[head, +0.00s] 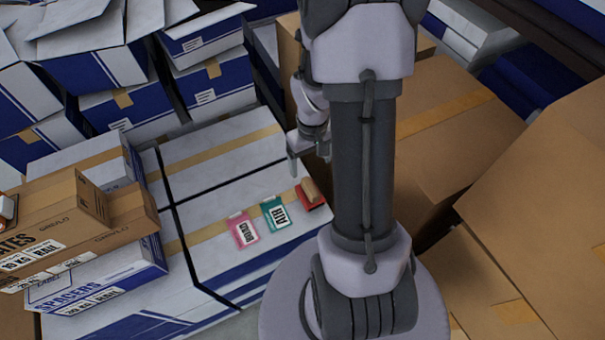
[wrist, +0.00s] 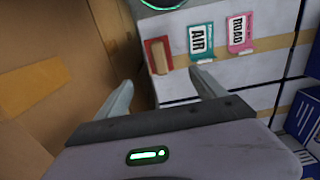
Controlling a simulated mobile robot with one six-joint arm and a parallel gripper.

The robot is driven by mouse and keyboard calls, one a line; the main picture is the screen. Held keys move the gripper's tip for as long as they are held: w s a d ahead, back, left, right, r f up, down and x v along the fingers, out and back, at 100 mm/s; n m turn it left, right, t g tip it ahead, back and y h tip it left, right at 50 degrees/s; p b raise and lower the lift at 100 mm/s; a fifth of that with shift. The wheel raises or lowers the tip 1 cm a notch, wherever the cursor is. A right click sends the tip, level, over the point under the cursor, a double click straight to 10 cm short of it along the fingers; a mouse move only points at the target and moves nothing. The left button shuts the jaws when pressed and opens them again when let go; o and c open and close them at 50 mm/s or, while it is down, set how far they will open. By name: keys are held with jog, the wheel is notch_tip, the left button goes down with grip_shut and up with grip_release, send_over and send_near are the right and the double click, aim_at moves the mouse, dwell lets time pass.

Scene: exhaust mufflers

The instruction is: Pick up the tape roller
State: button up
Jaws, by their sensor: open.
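A red item with a tan, rounded bar on top (head: 311,194) lies near the front edge of a white and blue box, and it looks like the tape roller. It also shows in the wrist view (wrist: 159,56), ahead of my fingers. My gripper (wrist: 162,88) is open and empty, its two fingers spread apart. In the head view my gripper (head: 295,155) is above the box top, farther back than the red item and partly hidden by my arm.
A teal AIR packet (head: 276,214) and a pink ROAD packet (head: 243,231) lie left of the red item. The white box top (head: 215,175) behind them is clear. Brown cartons (head: 445,130) stand close on the right. Stacked boxes (head: 85,235) stand on the left.

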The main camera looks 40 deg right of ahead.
aim_at(308, 186)
jog(key=f+b, duration=0.1)
jog(key=f, duration=0.2)
jog(key=f+b, duration=0.1)
jog(key=f, duration=0.3)
jog(key=f+b, duration=0.1)
jog(key=f, duration=0.2)
jog(key=shift+a+f+b, duration=0.25)
jog(key=shift+a+b, duration=0.05)
jog(key=shift+b, duration=0.1)
jog(key=f+b, duration=0.2)
jog(key=f, duration=0.1)
jog(key=f+b, duration=0.1)
jog(key=f, duration=0.1)
jog(key=shift+s+d+f, duration=0.1)
jog(key=shift+d+f, duration=0.05)
jog(key=shift+d, duration=0.15)
jog(key=shift+c, duration=1.1)
jog(key=c, duration=1.5)
